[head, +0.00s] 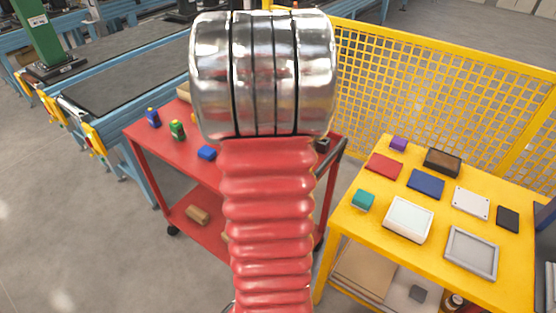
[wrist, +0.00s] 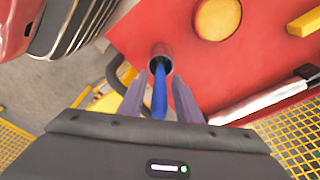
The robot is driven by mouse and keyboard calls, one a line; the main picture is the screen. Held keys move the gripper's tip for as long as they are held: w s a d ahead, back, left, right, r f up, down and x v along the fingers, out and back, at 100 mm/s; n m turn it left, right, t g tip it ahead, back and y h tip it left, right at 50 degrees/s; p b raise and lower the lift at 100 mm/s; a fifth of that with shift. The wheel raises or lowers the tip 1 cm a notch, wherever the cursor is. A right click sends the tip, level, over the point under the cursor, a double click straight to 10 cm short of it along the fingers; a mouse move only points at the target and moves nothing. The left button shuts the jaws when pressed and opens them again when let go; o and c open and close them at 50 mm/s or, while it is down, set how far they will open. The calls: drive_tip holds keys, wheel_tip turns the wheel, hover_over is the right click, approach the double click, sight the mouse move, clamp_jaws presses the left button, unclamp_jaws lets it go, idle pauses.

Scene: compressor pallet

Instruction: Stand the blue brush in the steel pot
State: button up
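In the wrist view the blue brush (wrist: 160,98) runs from between my fingers toward the mouth of the pot, its far end inside the dark round opening. The steel pot (wrist: 159,51) shows mostly its rim and dark inside, near the edge of the red top. My gripper (wrist: 160,77) is open around the brush, with a visible gap on each side. In the head view a small dark thing at the red cart's right corner (head: 323,145) may be the pot. My arm hides my gripper and the brush there.
The red cart (head: 148,142) holds a blue block (head: 207,152), a green bottle (head: 177,130) and a blue bottle (head: 153,118). In the wrist view a yellow disc (wrist: 217,18) lies beyond the pot. A yellow table (head: 345,222) and mesh fence (head: 430,85) stand right.

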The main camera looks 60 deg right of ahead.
drive_tip(key=shift+o, duration=0.3)
wheel_tip(320, 180, up, 14)
drive_tip(key=w+a, duration=0.1)
drive_tip(key=shift+a, duration=0.15)
idle(0.4)
drive_tip(key=shift+w+f, duration=0.1)
idle(0.6)
drive_tip(key=w+a+r+n+t, duration=0.1)
drive_tip(key=w+a+n, duration=0.2)
drive_tip(key=a+n, duration=0.3)
drive_tip(key=w+a+n+t+h, duration=0.1)
drive_tip(key=w+a+n, duration=0.2)
drive_tip(key=a, duration=0.5)
drive_tip(key=w+a+r+n+t, duration=0.1)
drive_tip(key=w+a+n, duration=0.35)
drive_tip(key=a, duration=0.35)
drive_tip(key=s+a+f+n+t+y, duration=0.1)
drive_tip(key=s+a+n+t, duration=0.1)
drive_tip(key=a+n, duration=0.5)
drive_tip(key=s+a+f+n+t+y, duration=0.1)
drive_tip(key=s+a+f+n+t, duration=0.1)
drive_tip(key=a+n, duration=0.6)
drive_tip(key=a, duration=0.4)
drive_tip(key=shift+a+f, duration=0.3)
drive_tip(key=shift+a, duration=0.1)
